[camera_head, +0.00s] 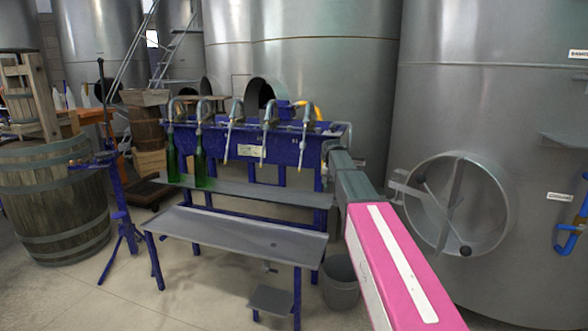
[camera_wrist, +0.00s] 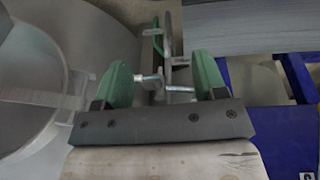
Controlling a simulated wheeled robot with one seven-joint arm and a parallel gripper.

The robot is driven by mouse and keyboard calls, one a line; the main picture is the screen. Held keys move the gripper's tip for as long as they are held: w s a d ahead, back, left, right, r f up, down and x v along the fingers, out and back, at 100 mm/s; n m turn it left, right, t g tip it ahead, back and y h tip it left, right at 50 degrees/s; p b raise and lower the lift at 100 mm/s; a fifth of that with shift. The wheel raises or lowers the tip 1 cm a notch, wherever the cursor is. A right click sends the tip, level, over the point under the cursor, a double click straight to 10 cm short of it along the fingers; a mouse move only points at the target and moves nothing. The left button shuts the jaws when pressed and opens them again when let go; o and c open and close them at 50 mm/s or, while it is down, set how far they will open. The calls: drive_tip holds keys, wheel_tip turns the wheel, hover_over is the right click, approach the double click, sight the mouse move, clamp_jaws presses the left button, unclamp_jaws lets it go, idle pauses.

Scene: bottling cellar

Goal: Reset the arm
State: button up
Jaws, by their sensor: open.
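My gripper (camera_wrist: 163,78) shows in the wrist view with two green fingers standing well apart. No held object shows between them. Metal rods and a small fitting (camera_wrist: 150,79) lie behind the gap; I cannot tell how far off they are. In the head view my pink and grey arm reaches from the lower right to the right end of the blue filling machine (camera_head: 290,150). The gripper end (camera_head: 335,155) is small there and its fingers are not clear.
Two green bottles (camera_head: 172,160) stand under the left spouts, on the machine's shelf. A bare grey bench (camera_head: 240,232) stands in front, with a bucket (camera_head: 340,282) at its right. A steel tank with a round hatch (camera_head: 457,205) is close on the right. A barrel (camera_head: 55,210) stands left.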

drive_tip(key=s+f+n, duration=0.1)
drive_tip(key=s+f, duration=0.7)
drive_tip(key=s, duration=0.4)
drive_tip(key=s+f+n+g+y, duration=0.1)
drive_tip(key=s+f, duration=0.7)
drive_tip(key=s, duration=0.4)
drive_tip(key=s+f+n+g, duration=0.1)
drive_tip(key=s+f, duration=0.7)
drive_tip(key=s, duration=0.4)
drive_tip(key=shift+s+d+f+n, duration=0.2)
drive_tip(key=shift+d+f+n, duration=0.1)
drive_tip(key=shift+d+f, duration=0.15)
drive_tip(key=shift+c, duration=0.3)
